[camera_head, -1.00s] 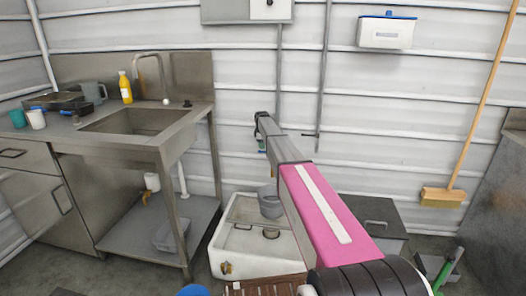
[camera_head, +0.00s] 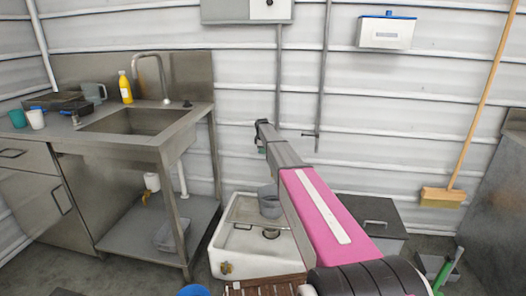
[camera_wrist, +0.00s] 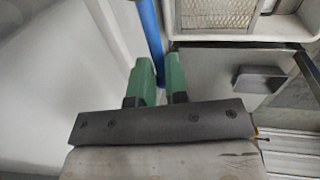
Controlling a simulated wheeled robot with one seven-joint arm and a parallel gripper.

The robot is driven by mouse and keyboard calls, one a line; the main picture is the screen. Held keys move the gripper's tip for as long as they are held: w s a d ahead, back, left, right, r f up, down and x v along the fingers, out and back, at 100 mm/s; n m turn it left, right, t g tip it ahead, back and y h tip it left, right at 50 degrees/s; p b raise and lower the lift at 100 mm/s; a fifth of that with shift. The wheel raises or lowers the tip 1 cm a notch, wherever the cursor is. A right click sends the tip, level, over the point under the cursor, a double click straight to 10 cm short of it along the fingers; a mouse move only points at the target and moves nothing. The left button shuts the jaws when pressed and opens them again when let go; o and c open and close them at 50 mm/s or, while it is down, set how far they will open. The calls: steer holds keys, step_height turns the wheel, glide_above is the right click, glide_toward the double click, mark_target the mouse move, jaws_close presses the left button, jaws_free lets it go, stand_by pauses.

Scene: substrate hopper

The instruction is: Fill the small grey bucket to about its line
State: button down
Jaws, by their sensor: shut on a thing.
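The small grey bucket (camera_head: 270,203) stands upright at the back right of the white basin unit (camera_head: 236,262). I cannot see into it well enough to tell its level or a line. My gripper (camera_head: 261,146) is at the far end of my outstretched arm, near the back wall, above and behind the bucket and apart from it. In the wrist view, my green fingers (camera_wrist: 158,72) close around the end of a blue rod (camera_wrist: 148,38). What the rod belongs to does not show. No hopper is clearly visible.
A steel sink bench (camera_head: 155,150) stands at the left, with cups, a yellow bottle and a tap. A grey cabinet (camera_head: 372,212) is right of the basin. A broom (camera_head: 442,196) leans on the wall.

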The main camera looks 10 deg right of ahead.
steer(key=shift+s+n+y, duration=0.4)
steer(key=shift+s+n, duration=0.85)
steer(key=shift+n, duration=0.65)
steer(key=c, duration=1.1)
jaws_free()
steer(key=r, duration=0.3)
steer(key=s+r, duration=0.1)
steer(key=r, duration=0.3)
steer(key=s+r, duration=0.1)
steer(key=r, duration=0.2)
steer(key=shift+r, duration=0.3)
